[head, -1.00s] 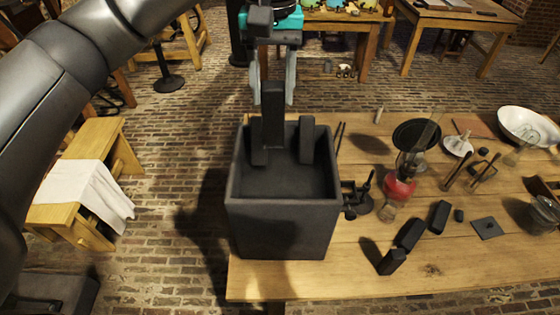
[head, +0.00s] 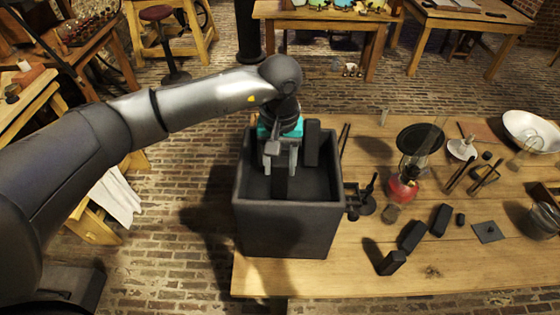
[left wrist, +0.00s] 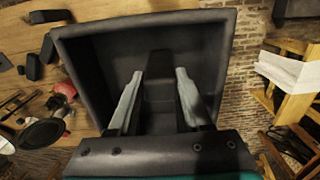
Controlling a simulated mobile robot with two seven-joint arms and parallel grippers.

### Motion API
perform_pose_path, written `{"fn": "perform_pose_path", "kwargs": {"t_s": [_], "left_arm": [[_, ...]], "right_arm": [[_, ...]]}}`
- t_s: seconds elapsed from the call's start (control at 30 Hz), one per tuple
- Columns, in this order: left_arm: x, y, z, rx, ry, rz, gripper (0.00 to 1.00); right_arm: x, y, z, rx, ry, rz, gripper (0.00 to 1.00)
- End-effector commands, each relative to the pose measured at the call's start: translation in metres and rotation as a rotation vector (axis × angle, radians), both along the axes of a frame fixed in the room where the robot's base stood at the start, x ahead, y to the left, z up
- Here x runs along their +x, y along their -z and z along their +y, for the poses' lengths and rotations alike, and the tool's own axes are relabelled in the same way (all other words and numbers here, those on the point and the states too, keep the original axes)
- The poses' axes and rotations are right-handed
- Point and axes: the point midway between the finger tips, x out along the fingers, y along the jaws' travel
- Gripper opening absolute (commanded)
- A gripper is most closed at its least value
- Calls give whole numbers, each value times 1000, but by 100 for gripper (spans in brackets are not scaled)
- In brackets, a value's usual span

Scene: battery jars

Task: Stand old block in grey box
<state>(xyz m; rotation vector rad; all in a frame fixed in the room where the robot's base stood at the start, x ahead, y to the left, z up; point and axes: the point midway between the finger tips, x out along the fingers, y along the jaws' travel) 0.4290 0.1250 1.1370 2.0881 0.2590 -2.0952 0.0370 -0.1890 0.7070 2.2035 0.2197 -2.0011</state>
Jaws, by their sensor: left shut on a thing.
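The grey box (head: 288,232) is a dark, open-topped box at the left end of the wooden table. My left gripper (head: 280,172) points down inside its opening and is shut on a dark upright block (head: 280,184). In the left wrist view the gripper (left wrist: 159,100) has the block (left wrist: 158,72) between its pale fingers, inside the box (left wrist: 88,62). I cannot tell whether the block touches the box floor. Another dark block (head: 312,145) stands upright at the back of the box. The gripper and arm hide the box's back left part. My right gripper is not in view.
Right of the box are a black clamp-like tool (head: 362,200) and a red lamp (head: 402,190). More dark blocks lie in front, including one (head: 391,262) near the table's front edge. The table's front middle (head: 335,270) is clear.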

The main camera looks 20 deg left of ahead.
Motion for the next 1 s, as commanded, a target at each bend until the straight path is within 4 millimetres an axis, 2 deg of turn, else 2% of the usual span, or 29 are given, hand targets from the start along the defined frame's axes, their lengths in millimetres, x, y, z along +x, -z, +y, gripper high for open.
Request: {"fn": "perform_pose_path", "kwargs": {"t_s": [0.37, 0.4, 0.67, 1.0], "left_arm": [[1, 4, -1, -2, 1, -4, 0], [0, 4, 0, -1, 0, -2, 52], [0, 3, 0, -1, 0, -1, 79], [0, 0, 0, -2, 0, -1, 79]], "right_arm": [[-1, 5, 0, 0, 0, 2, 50], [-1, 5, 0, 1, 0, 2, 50], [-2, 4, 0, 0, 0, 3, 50], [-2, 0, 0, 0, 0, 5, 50]]}}
